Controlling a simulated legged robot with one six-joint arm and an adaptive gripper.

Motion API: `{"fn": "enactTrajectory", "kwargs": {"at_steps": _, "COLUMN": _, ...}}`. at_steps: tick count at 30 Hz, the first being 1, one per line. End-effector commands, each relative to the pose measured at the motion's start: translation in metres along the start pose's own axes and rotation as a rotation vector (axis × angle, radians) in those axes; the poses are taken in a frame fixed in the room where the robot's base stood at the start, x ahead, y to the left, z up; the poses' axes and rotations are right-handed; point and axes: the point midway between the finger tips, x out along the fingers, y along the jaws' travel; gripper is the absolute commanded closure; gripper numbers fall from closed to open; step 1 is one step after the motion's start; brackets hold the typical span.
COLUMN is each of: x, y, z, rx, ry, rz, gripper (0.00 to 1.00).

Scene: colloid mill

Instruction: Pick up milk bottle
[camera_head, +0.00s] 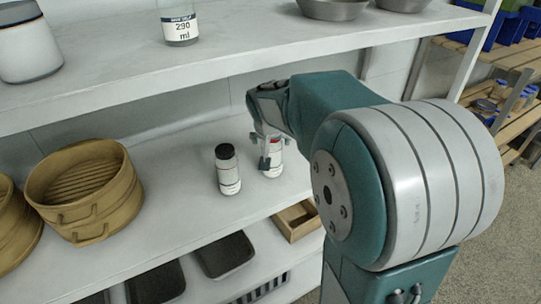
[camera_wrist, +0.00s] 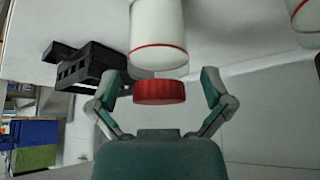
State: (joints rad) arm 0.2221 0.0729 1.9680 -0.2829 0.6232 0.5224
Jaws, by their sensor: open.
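A white bottle with a red cap (camera_head: 272,168) stands on the middle shelf, partly hidden behind my gripper (camera_head: 266,148). I take it for the milk bottle; its label is too small to read. In the wrist view its white body (camera_wrist: 158,38) is at the top centre, with its red cap (camera_wrist: 160,92) between my gripper's two fingers (camera_wrist: 160,90). The fingers are open, with a gap on each side of the cap. A second bottle with a black cap (camera_head: 228,170) stands just left of it in the head view.
Bamboo steamers (camera_head: 86,192) stand on the middle shelf at left. The upper shelf (camera_head: 240,50) overhangs it and carries a glass bottle (camera_head: 179,22) marked 290 ml and metal bowls (camera_head: 333,8). Dark trays (camera_head: 224,254) and a wooden box (camera_head: 298,220) sit on the shelf below.

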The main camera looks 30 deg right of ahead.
Motion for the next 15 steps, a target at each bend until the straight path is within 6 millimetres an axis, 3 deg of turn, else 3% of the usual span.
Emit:
{"fn": "enactTrajectory", "kwargs": {"at_steps": 6, "x": 0.026, "y": 0.0, "z": 0.001, "rx": 0.001, "ry": -0.002, "rz": 0.0, "gripper": 0.0}}
{"fn": "enactTrajectory", "kwargs": {"at_steps": 13, "x": 0.027, "y": 0.0, "z": 0.0, "rx": 0.001, "ry": 0.0, "rz": -0.001, "gripper": 0.0}}
{"fn": "enactTrajectory", "kwargs": {"at_steps": 15, "x": 0.027, "y": 0.0, "z": 0.0, "rx": 0.001, "ry": 0.0, "rz": 0.0, "gripper": 0.31}}
